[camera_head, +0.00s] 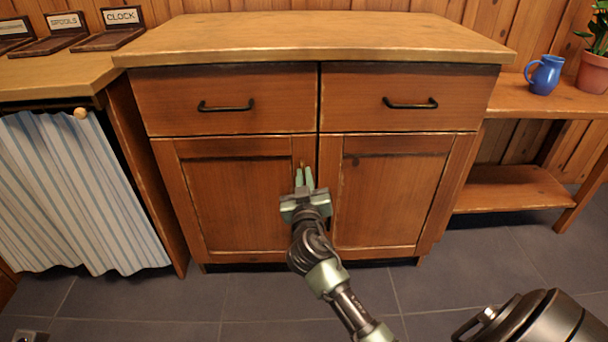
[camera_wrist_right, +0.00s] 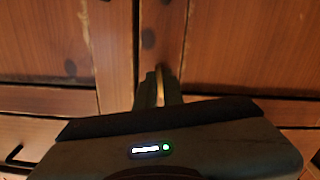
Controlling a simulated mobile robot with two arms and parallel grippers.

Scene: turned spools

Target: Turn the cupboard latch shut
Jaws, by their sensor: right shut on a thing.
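The wooden cupboard (camera_head: 240,208) stands ahead with two doors below two drawers; both doors look closed. My right gripper (camera_head: 304,172) is at the inner edge of the left door, near the gap between the doors. In the right wrist view its fingers (camera_wrist_right: 161,88) are shut on a small brass-coloured latch (camera_wrist_right: 160,76), seen as a thin upright piece between them. Most of the latch is hidden by the fingers, so its exact turn is hard to tell. My left gripper is not in view.
Dark handles (camera_head: 226,106) sit on the drawers above. A side table at right holds a blue jug (camera_head: 545,75) and a potted plant (camera_head: 594,72). A striped curtain (camera_head: 75,190) hangs at left. The tiled floor (camera_head: 240,300) in front is clear.

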